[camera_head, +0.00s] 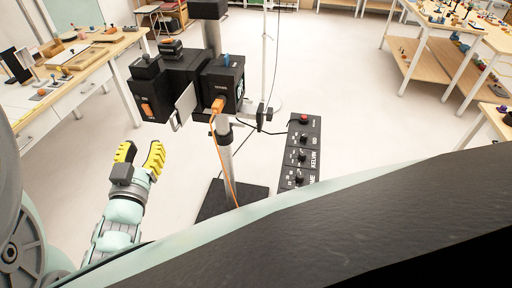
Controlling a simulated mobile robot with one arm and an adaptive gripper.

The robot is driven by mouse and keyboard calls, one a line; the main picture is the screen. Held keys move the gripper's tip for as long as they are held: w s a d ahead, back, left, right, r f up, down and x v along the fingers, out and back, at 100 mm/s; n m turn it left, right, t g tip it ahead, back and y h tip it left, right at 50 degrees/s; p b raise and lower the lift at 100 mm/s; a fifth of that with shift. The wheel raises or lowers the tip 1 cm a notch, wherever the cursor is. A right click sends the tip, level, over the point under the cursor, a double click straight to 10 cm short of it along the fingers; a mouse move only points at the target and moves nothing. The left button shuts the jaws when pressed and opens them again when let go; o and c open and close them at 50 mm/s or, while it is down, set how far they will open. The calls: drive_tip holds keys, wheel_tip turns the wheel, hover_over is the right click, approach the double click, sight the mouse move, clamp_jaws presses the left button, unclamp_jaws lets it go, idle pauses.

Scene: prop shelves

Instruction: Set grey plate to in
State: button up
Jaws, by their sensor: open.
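A thin light grey plate (185,104) stands upright and tilted at the front of a black apparatus (180,75) on a metal post, between its left box and its right box. It sticks out toward me from between the boxes. My gripper (140,151) has yellow ribbed fingers, spread apart and empty. In the picture it is below and to the left of the plate, apart from it. How deep the plate sits in the apparatus cannot be told.
An orange cable (226,160) hangs from the right box beside the post (226,145). A black control panel (299,152) with knobs and a red button is right of the post. Cluttered tables stand left (85,92) and right (436,47). Open floor lies between.

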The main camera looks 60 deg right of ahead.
drive_tip(key=g, duration=0.1)
approach(171, 121)
drive_tip(key=shift+y, duration=0.4)
drive_tip(key=shift+r+p+x, duration=0.2)
drive_tip(key=shift+p+x, duration=1.15)
drive_tip(key=shift+x, duration=0.45)
drive_tip(key=shift+r+p+x, duration=0.2)
drive_tip(key=shift+p+x, duration=1.1)
drive_tip(key=shift+x, duration=0.5)
drive_tip(key=shift+w+d+r, duration=0.1)
drive_tip(key=shift+d, duration=0.25)
drive_tip(key=shift+p+x, duration=0.45)
drive_tip(key=shift+x, duration=0.8)
drive_tip(key=shift+w, duration=0.1)
clamp_jaws()
drive_tip(key=shift+f, duration=0.2)
